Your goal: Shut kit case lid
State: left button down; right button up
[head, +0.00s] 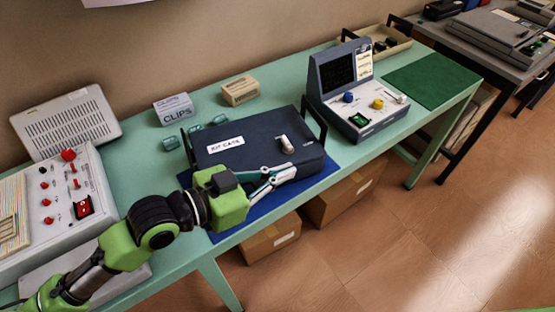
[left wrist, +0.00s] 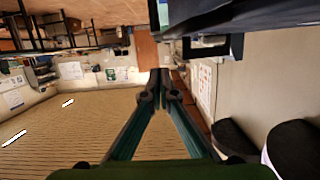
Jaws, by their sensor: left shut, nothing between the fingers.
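The dark navy kit case (head: 258,137) lies on a blue mat (head: 325,168) on the green bench. Its lid is down, with a white label at left and a small white latch or knob at right. I can make out no clear gap under the lid, though my gripper hides part of the front edge. My left gripper (head: 284,173) is at the front side of the case, with its fingers shut and empty. The shut fingers (left wrist: 160,78) also show in the left wrist view, with a dark case-like surface above them. My right gripper is out of view.
A grey-blue tester with a screen (head: 352,95) stands close right of the case. A clips box (head: 174,107), a tan box (head: 240,91) and small green pieces (head: 196,134) lie behind it. A control panel (head: 67,205) stands left. A green mat (head: 433,79) at right is bare.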

pick_arm(q)
jog(key=f, duration=0.2)
jog(key=s+f+b, duration=0.1)
jog(key=f, duration=0.1)
jog(key=shift+s+d, duration=0.1)
jog(key=shift+d, duration=0.25)
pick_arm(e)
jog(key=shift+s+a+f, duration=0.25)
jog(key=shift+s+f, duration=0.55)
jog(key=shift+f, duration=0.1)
